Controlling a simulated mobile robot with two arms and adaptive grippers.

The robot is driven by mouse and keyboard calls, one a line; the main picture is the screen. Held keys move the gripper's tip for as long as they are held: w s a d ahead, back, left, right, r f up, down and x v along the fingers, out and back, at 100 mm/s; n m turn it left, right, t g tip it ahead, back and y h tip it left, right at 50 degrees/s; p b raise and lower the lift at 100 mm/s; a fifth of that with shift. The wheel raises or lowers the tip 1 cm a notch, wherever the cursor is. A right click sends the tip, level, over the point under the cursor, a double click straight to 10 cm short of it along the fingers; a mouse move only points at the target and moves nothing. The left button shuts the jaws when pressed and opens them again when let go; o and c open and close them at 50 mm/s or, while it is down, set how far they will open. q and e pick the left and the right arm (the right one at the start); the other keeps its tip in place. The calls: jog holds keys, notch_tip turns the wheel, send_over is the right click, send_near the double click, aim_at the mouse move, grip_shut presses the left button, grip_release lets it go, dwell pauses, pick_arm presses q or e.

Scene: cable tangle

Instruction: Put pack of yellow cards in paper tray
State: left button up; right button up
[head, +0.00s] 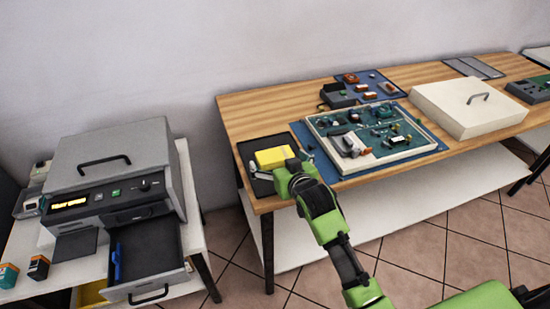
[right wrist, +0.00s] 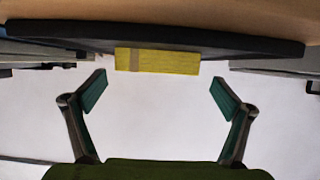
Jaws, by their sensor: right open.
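The pack of yellow cards (head: 272,156) lies on a dark flat tray (head: 246,147) at the table's left end. In the right wrist view the yellow pack (right wrist: 170,61) sits against the dark tray (right wrist: 60,31), beyond the fingertips and roughly centred between them. My right gripper (head: 279,164) is open and empty, at the near side of the pack; it also shows in the right wrist view (right wrist: 159,84). The grey printer (head: 118,165) at the left has an open drawer, which looks like the paper tray (head: 140,289). A blue pen-like thing (head: 117,263) is in it. My left gripper is not in view.
A framed board with electronic parts (head: 372,168) lies right of the pack. A white lidded box (head: 470,110) stands farther right. Small cartridges (head: 38,267) stand by the printer. Floor shows between the printer stand and the wooden table (head: 265,106).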

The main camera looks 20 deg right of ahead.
aim_at(275, 155)
jog(key=x, duration=0.4)
jog(key=shift+w+d+f, duration=0.1)
jog(key=shift+d+f, duration=0.05)
jog(key=shift+d, duration=0.05)
jog(key=c, duration=1.3)
jog(key=shift+o, duration=0.2)
